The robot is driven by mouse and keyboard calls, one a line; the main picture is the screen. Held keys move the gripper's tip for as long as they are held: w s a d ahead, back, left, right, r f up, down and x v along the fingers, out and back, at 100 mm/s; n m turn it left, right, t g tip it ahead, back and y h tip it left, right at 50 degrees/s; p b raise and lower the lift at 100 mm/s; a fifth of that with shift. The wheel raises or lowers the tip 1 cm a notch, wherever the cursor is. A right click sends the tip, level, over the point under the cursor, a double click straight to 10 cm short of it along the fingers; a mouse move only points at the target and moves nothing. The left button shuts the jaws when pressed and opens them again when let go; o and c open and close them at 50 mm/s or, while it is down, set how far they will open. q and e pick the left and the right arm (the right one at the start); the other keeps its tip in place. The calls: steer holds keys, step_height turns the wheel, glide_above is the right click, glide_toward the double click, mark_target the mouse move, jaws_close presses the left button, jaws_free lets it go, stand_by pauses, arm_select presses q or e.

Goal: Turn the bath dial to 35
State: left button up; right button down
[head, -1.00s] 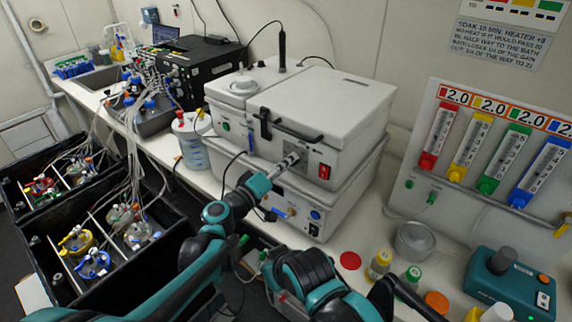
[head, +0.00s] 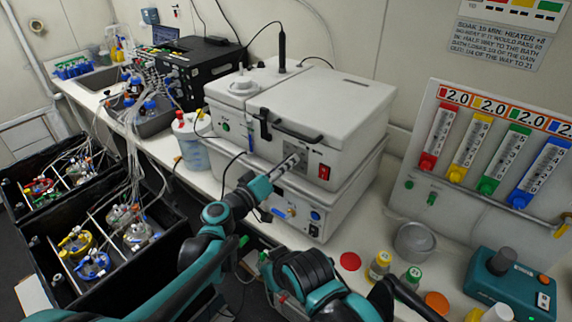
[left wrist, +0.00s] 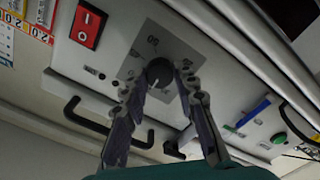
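The bath dial is a small black round knob (left wrist: 158,73) on a grey square plate on the front of the white water bath (head: 335,108). In the left wrist view a printed number shows on the plate above the knob; I cannot read the setting. My left gripper (left wrist: 162,71) has one fingertip on each side of the knob, and both appear to touch it. In the head view my left gripper (head: 293,163) reaches the bath's front panel and hides the dial. My right arm is at the bottom of the head view, and its gripper is not clearly seen.
A red switch (head: 324,172) sits right of the dial, and a black lid handle (head: 300,135) is just above. A second unit with knobs (head: 290,212) is below. Flowmeters (head: 490,160), a metal bowl (head: 413,240) and small bottles stand to the right.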

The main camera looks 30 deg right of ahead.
arm_select(q)
steer(key=o, duration=0.4)
steer(key=shift+a, duration=0.1)
steer(key=v, duration=1.2)
